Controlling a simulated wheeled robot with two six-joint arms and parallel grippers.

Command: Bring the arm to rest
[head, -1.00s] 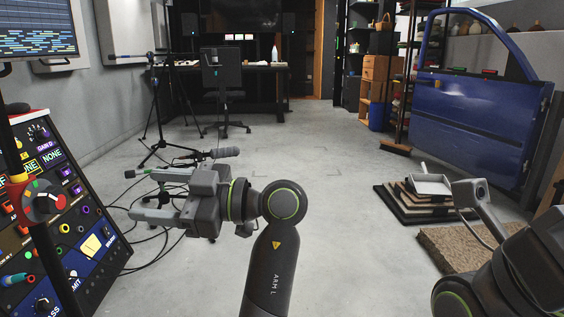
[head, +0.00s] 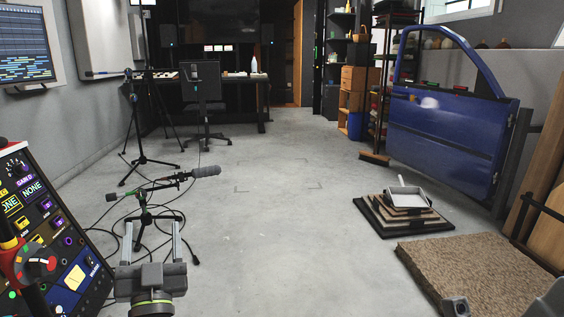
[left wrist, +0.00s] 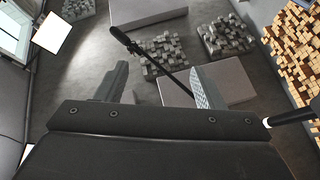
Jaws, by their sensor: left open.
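My left gripper (head: 151,241) is low in the head view, left of centre, with its fingers pointing away from me. It is open and empty, with a clear gap between the two fingers. In the left wrist view its fingers (left wrist: 155,88) also stand apart, with nothing held between them. The rest of the left arm is mostly below the picture edge. Of my right arm only a small part shows at the bottom right corner, and the right gripper is not seen.
The control panel (head: 45,225) stands close on the left. A microphone on a low stand (head: 147,215) with loose cables is just beyond the gripper. The blue car door (head: 440,125), a stack of boards (head: 385,222) and a brown mat (head: 470,265) are on the right. The middle floor is clear.

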